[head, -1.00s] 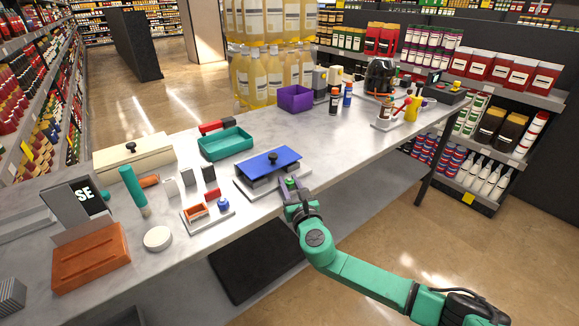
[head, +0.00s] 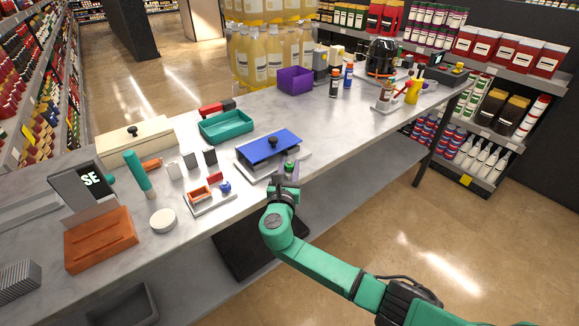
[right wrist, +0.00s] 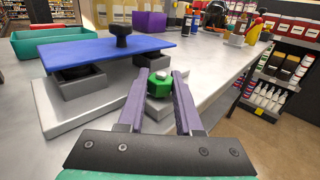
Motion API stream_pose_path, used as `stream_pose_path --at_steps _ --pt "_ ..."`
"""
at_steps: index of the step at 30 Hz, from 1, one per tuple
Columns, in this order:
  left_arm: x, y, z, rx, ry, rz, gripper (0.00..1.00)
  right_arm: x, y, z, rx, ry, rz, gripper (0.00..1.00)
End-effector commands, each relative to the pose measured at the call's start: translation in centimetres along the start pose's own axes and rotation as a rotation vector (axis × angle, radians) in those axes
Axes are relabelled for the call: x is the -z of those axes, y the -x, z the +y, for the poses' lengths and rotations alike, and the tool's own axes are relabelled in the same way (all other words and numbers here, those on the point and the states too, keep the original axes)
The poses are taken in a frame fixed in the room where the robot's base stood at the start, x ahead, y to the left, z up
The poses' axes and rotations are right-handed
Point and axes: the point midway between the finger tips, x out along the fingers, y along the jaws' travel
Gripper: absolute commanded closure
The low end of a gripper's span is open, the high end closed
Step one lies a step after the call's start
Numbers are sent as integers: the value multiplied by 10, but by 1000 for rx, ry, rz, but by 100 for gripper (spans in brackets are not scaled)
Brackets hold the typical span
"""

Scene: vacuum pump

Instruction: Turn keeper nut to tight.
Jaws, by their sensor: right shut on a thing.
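The green hexagonal nut (right wrist: 159,85), with a pale stud end on top, sits at the near right corner of the pump's grey base (right wrist: 60,118). I take it to be the keeper nut; it also shows in the head view (head: 289,167). The pump has a blue top plate (head: 268,145) with a black knob (right wrist: 121,34). My right gripper (right wrist: 160,80) has its two purple fingers on either side of the nut, shut on it. It shows in the head view (head: 287,175) at the table's front edge. My left gripper is not in view.
A teal tray (head: 225,127) and a purple bin (head: 295,80) stand behind the pump. Bottles stand at the right. The table's front edge is close to my right gripper.

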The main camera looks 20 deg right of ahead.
Motion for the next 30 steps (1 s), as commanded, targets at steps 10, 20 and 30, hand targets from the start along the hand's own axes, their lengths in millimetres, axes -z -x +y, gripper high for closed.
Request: stream_pose_path --at_steps 10,20,30 --pt "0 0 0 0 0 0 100 -1 0 0 -1 0 -2 36" --pt "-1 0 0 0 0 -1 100 0 6 0 -3 -1 -1 36" --pt "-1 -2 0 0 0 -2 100 2 78 1 -4 -2 3 36"
